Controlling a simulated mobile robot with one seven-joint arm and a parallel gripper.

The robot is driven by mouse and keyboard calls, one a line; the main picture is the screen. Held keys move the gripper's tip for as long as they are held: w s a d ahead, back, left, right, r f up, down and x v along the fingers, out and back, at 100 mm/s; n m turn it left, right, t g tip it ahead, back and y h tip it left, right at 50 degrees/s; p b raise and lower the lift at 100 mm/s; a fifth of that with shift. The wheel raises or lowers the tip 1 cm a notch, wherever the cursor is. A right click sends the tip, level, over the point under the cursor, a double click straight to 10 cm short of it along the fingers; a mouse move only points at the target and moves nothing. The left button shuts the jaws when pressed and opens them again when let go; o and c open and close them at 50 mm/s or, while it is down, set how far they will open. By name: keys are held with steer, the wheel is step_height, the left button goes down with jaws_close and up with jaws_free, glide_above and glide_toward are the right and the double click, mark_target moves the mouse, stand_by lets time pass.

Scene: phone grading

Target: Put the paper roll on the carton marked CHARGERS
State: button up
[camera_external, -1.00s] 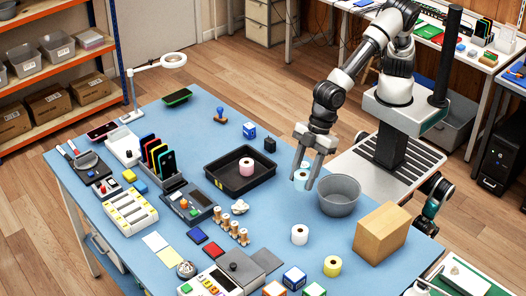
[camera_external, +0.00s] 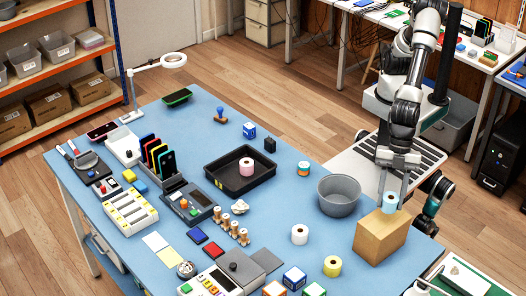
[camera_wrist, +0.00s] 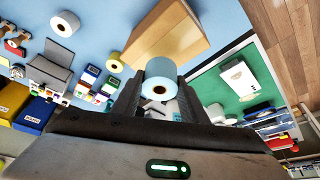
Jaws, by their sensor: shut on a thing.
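My gripper (camera_external: 393,193) points down at the right edge of the blue table and is shut on a light blue paper roll (camera_external: 390,203). The roll also shows between the fingers in the wrist view (camera_wrist: 163,78). A plain brown carton (camera_external: 380,237) stands just below and in front of the roll; it also shows in the wrist view (camera_wrist: 165,32). In the outside view the roll overlaps the carton's back top edge; I cannot tell whether they touch. No CHARGERS marking is readable on the carton's visible faces.
A grey bin (camera_external: 339,196) stands left of the carton. A white roll (camera_external: 299,234) and a yellow roll (camera_external: 332,266) stand in front of it. A pink roll (camera_external: 246,167) sits in a black tray (camera_external: 225,183). A small striped object (camera_external: 303,168) stands behind the bin.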

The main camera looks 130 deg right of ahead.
mark_target(388, 209)
steer(key=shift+f, duration=2.25)
steer(key=shift+b, duration=0.3)
steer(key=shift+f, duration=0.2)
steer(key=o, duration=1.1)
